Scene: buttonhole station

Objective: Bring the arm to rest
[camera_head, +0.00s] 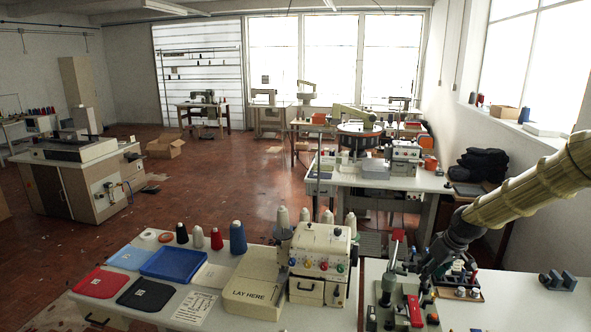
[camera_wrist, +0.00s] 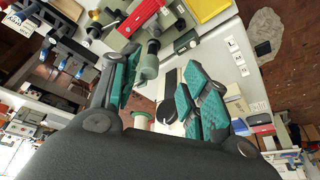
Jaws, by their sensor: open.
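My arm (camera_head: 535,185), in a yellowish ribbed sleeve, reaches in from the right edge of the head view and slopes down to the left. My dark gripper (camera_head: 428,268) is at its end, over the right-hand table near a small machine with a red part. In the wrist view my gripper (camera_wrist: 160,72) shows two dark fingers with teal pads, spread apart. Nothing is held between them. A greenish-grey machine part (camera_wrist: 148,68) shows in the gap, beyond the fingers; I cannot tell how far below it is.
The small machine's red part (camera_head: 414,311) and a small dark rack (camera_head: 458,290) stand close to my gripper. A white sewing machine (camera_head: 322,256) stands to the left, beside a "LAY HERE" block (camera_head: 252,296). The right-hand tabletop (camera_head: 520,305) is mostly clear. A blue tray (camera_head: 173,264) lies farther left.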

